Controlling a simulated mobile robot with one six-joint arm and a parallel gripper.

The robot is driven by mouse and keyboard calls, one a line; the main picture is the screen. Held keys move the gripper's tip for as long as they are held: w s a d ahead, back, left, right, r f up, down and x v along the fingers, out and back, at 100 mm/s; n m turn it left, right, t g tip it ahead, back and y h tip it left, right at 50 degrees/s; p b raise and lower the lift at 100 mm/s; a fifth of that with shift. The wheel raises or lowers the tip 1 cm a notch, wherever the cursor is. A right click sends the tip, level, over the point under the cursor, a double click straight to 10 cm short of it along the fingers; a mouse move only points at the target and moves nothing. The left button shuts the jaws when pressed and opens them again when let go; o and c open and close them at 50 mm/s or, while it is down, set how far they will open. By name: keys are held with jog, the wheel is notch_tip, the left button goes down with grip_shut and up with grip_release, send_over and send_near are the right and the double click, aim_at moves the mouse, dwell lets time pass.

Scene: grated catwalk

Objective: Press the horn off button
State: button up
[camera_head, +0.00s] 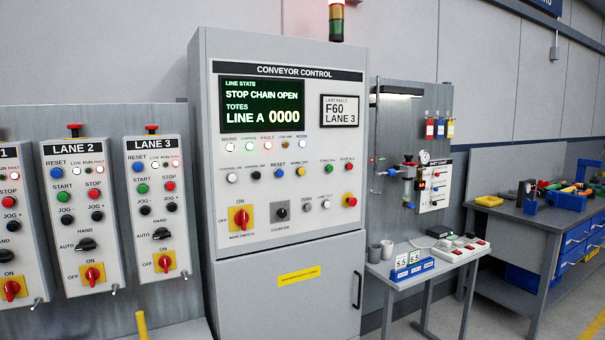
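The grey conveyor control cabinet (210,130) stands in the middle of the view with its door shut. A row of push buttons runs across its panel below the screen. The yellow button (302,171) has a small blurred label above it that seems to read HORN OFF. It sits between a blue reset button (278,173) and a green button (328,169). A black button (256,175) and a white button (231,178) are farther left, and a red button (348,167) is at the right end. Nothing covers the yellow button. My gripper is not in view.
Below the row are a red-and-yellow main switch (241,218), a black selector (281,211) and a red mushroom button (350,200). Lane boxes (158,200) stand left. A small table (425,262) and a workbench (530,222) stand right. A yellow post (142,326) shows at bottom left.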

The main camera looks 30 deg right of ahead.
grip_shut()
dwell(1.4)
